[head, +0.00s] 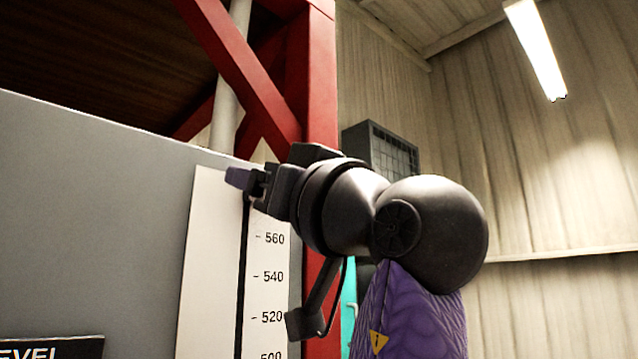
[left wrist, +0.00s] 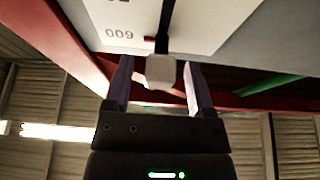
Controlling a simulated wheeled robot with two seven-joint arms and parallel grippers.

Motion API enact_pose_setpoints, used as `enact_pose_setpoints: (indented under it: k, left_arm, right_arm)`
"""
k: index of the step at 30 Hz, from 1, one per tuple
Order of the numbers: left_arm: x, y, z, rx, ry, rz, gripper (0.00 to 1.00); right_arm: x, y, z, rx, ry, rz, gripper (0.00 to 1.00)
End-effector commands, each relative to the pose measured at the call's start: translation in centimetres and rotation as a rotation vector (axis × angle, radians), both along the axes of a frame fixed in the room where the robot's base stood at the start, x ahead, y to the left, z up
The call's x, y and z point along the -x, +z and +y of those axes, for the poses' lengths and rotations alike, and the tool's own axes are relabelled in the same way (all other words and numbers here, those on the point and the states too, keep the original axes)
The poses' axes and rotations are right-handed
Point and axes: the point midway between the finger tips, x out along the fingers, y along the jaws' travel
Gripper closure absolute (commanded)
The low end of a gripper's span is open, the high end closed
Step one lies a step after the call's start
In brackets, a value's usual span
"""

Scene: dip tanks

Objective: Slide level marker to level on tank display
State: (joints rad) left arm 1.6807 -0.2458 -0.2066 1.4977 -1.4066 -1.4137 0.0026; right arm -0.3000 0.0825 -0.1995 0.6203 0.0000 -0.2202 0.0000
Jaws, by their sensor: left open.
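A white scale panel (head: 212,265) with a dark vertical slot stands on a grey wall in the head view. Its printed numbers run from about 500 up to 560, and the left wrist view shows 600 near its end (left wrist: 205,30). A pale block, apparently the level marker (left wrist: 160,72), sits at the end of the slot, with a small red mark beside it. My left gripper (head: 250,183) is at the top of the panel. In the left wrist view its open purple fingers (left wrist: 160,88) stand on either side of the block, with gaps visible. My right gripper is out of view.
A black sign (head: 50,347), partly cut off and ending in "EVEL", is at the lower left. A red steel frame (head: 313,75) rises behind the panel. A grey louvred box (head: 385,150) is behind my arm. No display reading is visible.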

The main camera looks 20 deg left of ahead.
Motion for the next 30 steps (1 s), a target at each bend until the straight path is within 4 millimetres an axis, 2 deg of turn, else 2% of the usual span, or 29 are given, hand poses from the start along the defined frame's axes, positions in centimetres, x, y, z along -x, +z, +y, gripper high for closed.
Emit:
enact_pose_setpoints:
  k: [3, 10, 18, 20, 30]
  left_arm:
    - [-0.29, 0.38, 0.65, -0.001, -0.001, 0.000, 0.29]
    - [-0.33, 0.23, 0.71, -0.001, -0.002, 0.000, 0.32]
    - [-0.34, 0.24, 0.68, -0.001, -0.002, 0.000, 0.89]
    - [-0.34, 0.25, 0.67, -0.001, -0.002, 0.000, 1.00]
    - [-0.35, 0.25, 0.67, -0.002, -0.002, 0.002, 1.00]
  right_arm:
    - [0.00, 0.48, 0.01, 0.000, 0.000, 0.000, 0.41]
    - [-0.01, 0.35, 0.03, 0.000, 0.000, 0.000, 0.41]
    - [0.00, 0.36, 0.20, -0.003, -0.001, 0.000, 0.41]
    - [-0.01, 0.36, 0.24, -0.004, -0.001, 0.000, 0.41]
    - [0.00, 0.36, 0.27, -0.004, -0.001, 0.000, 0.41]
